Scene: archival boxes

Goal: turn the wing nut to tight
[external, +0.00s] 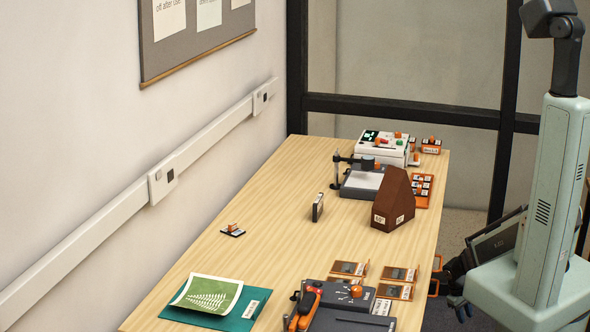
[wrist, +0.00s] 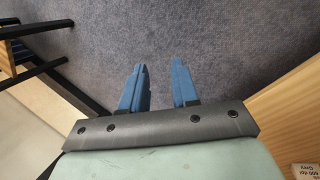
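I cannot make out a wing nut for certain; several small orange knobs show on the table. One orange part sits on a small dark plate (external: 232,231) lying alone at the left middle. Another orange knob (external: 356,291) is on the dark device (external: 340,308) at the front. More orange parts are on the white device (external: 383,148) at the back. My gripper (wrist: 158,72) is open and empty, its two blue fingers apart over bare carpet. In the external view its blue tips (external: 460,307) show low, off the table's right side.
A brown house-shaped box (external: 394,200) stands at right, near a dark stand (external: 362,184). A small upright dark block (external: 317,207) is mid-table. A green folder (external: 222,318) and several brown-framed cards (external: 399,274) lie in front.

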